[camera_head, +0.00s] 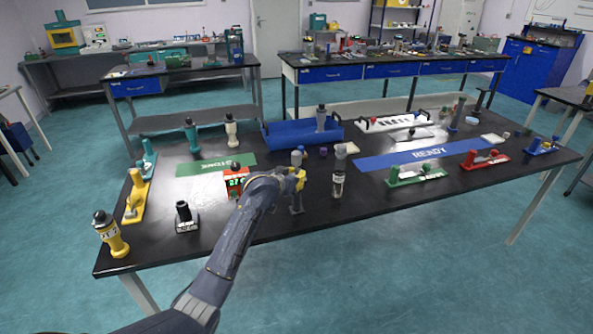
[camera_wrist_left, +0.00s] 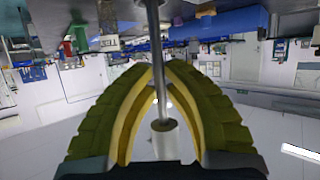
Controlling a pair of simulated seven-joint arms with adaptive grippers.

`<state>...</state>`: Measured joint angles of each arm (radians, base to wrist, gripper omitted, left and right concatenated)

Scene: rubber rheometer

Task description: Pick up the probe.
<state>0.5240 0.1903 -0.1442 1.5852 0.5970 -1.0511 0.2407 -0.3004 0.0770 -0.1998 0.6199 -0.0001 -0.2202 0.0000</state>
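My left gripper (camera_wrist_left: 157,72) shows in the left wrist view with yellow inner pads and dark ridged outer sides. Its fingertips close together on a thin metal rod, which I take to be the probe (camera_wrist_left: 152,30). The rod carries a pale grey cylinder (camera_wrist_left: 165,140) at one end, between the fingers; its other end runs out of the top of the view. In the head view my left gripper (camera_head: 296,186) is above the middle of the black table, and the rod is too small to make out there. My right gripper is not in view.
A red device with a green display (camera_head: 233,183) is to the left. A blue tray (camera_head: 275,136) lies behind. A blue READY mat (camera_head: 427,154) and green mat (camera_head: 205,167) flank the middle.

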